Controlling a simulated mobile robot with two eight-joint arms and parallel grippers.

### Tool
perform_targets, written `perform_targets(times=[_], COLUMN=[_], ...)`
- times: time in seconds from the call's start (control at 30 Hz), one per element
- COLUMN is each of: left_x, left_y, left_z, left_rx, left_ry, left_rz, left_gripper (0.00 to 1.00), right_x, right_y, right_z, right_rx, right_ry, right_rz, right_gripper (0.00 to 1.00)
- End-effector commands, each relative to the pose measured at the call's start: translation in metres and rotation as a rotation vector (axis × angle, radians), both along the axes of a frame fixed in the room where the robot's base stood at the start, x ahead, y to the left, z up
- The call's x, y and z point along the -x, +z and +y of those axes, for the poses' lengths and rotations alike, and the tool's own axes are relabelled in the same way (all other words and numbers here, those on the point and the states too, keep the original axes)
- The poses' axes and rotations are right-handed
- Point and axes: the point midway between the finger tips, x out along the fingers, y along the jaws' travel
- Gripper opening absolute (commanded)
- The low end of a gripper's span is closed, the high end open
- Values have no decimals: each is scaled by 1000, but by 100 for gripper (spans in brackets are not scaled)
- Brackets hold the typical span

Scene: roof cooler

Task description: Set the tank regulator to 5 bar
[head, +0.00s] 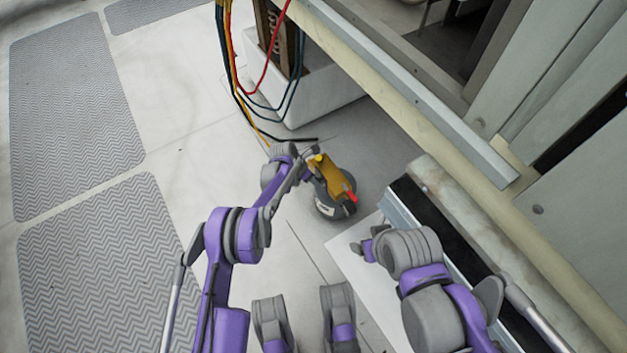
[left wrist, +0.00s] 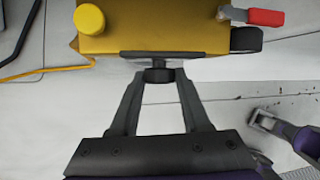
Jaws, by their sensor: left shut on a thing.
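The tank (head: 334,207) is a dark grey cylinder standing on the floor. A yellow regulator block (head: 334,176) sits on top, with a red lever (head: 350,193). The left wrist view shows the yellow block (left wrist: 160,30) close up, with a round yellow cap (left wrist: 89,19) and the red-handled lever (left wrist: 265,17). My left gripper (head: 307,171) is at the block's left side. Its fingers are shut on a small black knob (left wrist: 158,74) below the block's edge. No pressure reading is legible. My right gripper (head: 364,248) is apart from the tank, to its lower right; its jaw opening is unclear.
Red, yellow and dark cables (head: 236,70) hang behind the tank, beside a white box (head: 320,95). A metal frame and cabinet (head: 590,225) close off the right side. Open floor (head: 180,150) with grey textured mats (head: 75,110) lies to the left.

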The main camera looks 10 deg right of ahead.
Motion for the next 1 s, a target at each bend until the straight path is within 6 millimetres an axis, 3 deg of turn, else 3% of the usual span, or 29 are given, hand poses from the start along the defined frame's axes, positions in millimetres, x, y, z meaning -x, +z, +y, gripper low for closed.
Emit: perform_targets(times=[0.27,1.0], left_x=[2,8], left_y=[1,0], left_z=[-1,-4], left_rx=[-20,-183], left_ry=[-1,-1], left_rz=[-56,-511], left_gripper=[0,0], right_x=[1,4], right_y=[4,18], right_z=[0,0], right_rx=[0,0], right_ry=[0,0], right_rz=[1,1], right_gripper=[74,74])
